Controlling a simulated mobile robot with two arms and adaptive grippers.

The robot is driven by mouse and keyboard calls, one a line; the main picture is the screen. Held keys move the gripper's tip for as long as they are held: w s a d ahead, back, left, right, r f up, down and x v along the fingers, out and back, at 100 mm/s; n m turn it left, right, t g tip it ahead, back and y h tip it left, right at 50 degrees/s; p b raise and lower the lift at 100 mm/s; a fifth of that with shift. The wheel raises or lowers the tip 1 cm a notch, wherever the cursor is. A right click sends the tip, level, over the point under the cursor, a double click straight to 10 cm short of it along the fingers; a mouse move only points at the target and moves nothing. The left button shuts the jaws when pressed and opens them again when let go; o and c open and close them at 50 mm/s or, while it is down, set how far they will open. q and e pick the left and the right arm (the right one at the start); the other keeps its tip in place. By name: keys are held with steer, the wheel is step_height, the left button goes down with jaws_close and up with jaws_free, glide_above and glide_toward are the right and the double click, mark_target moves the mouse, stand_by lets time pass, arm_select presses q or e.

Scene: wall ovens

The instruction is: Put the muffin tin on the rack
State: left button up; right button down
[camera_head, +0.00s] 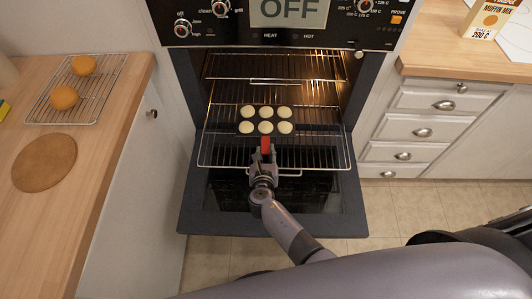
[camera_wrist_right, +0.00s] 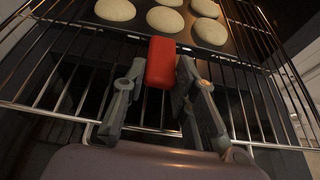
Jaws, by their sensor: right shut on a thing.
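The muffin tin (camera_head: 257,120) is dark and carries several pale round muffins. It lies over the pulled-out wire rack (camera_head: 217,150) of the open oven, and appears level and resting on the bars, though contact is hard to tell. Its red handle (camera_head: 266,145) points toward me. My right gripper (camera_head: 263,158) is shut on this handle. In the right wrist view, the fingers (camera_wrist_right: 159,75) stand on both sides of the red handle, with the tin (camera_wrist_right: 187,38) beyond it above the rack bars (camera_wrist_right: 60,65). My left gripper is not in view.
The oven door (camera_head: 340,222) hangs open below the rack. A higher rack (camera_head: 285,68) is inside the lit oven. The left counter holds a cooling rack (camera_head: 98,93) with two orange buns and a round brown board (camera_head: 44,162). A muffin mix box (camera_head: 490,18) stands on the right counter.

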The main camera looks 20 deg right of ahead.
steer(key=shift+f, duration=0.1)
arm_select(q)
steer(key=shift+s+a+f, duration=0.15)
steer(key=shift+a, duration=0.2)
arm_select(e)
steer(key=c, duration=1.3)
jaws_free()
steer(key=shift+f, duration=0.1)
steer(key=shift+d, duration=0.1)
steer(key=shift+r, duration=0.35)
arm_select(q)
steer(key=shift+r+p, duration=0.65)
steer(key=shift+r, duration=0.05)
arm_select(e)
steer(key=v, duration=1.2)
steer(key=shift+f, duration=0.15)
